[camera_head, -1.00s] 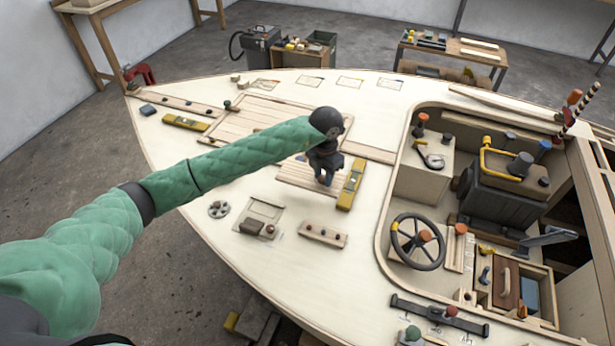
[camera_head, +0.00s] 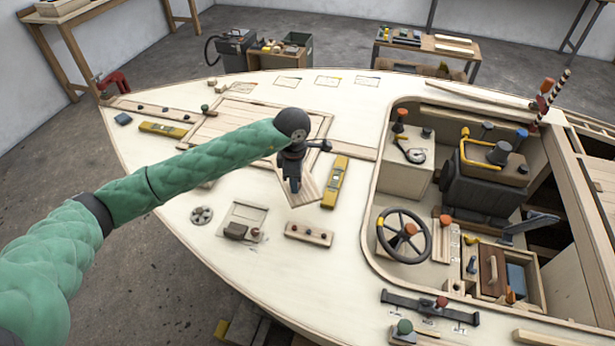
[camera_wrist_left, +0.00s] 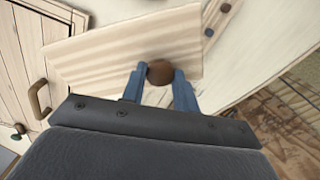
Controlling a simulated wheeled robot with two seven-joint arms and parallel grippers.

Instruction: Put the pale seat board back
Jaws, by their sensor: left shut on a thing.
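The pale seat board (camera_head: 308,191) is a light, striped wooden panel with a round brown knob (camera_wrist_left: 160,72). My left gripper (camera_head: 293,188) is over it, with its blue fingers closed on the knob in the left wrist view (camera_wrist_left: 160,86). In the head view the board sits at an angle over the pale deck, just left of a yellow level. My gripper and wrist hide part of it. Whether it touches the deck is hard to tell. My right gripper is not in view.
The yellow level (camera_head: 335,182) lies close to the board's right. A knobbed wooden strip (camera_head: 309,234) lies nearer me. Bare deck lies between strip and cockpit.

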